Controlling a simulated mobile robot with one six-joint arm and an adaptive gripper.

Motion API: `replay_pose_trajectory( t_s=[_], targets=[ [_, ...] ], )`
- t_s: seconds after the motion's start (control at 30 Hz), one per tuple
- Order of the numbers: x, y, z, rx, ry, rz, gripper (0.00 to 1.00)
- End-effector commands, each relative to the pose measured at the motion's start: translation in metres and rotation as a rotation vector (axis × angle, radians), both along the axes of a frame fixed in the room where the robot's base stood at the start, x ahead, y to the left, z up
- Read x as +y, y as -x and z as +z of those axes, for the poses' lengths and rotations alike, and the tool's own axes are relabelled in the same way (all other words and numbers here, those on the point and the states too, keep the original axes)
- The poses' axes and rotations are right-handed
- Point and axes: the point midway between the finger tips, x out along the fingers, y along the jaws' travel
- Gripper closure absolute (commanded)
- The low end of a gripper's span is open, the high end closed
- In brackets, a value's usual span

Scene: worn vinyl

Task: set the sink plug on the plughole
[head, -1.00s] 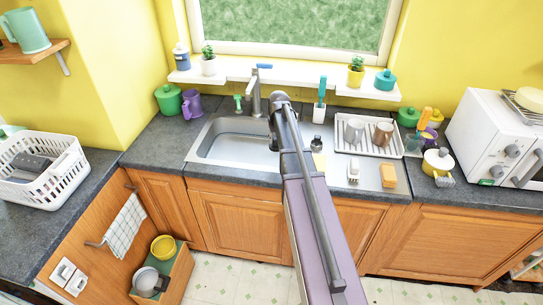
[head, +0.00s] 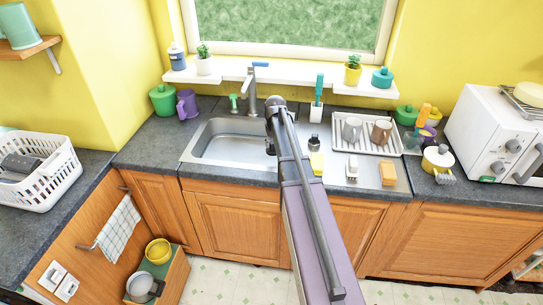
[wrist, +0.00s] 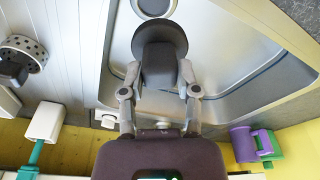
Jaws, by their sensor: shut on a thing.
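In the wrist view my gripper (wrist: 158,80) is shut on the dark grey sink plug (wrist: 163,38), a round disc with a blocky grip between the two fingers. The plug is over the steel sink basin (wrist: 235,60). I cannot tell the plug's height above the basin floor.
A tap (head: 251,95) stands behind the basin. A purple mug (head: 187,103) and green canister (head: 163,100) stand left.

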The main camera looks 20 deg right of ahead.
Motion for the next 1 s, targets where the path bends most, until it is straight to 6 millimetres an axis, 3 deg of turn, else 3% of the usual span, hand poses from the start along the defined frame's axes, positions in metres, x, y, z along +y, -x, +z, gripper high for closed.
replay_pose_trajectory(
  t_s=[0.03,0.1,0.4,1.0],
  targets=[
    [-0.002,-0.004,-0.016,0.0,0.0,0.006,1.0],
    [-0.005,-0.008,-0.026,0.0,-0.001,0.016,1.0],
    [-0.011,-0.018,-0.055,-0.001,-0.001,0.049,1.0],
    [-0.012,-0.019,-0.057,-0.001,0.0,0.057,1.0]
  ],
)
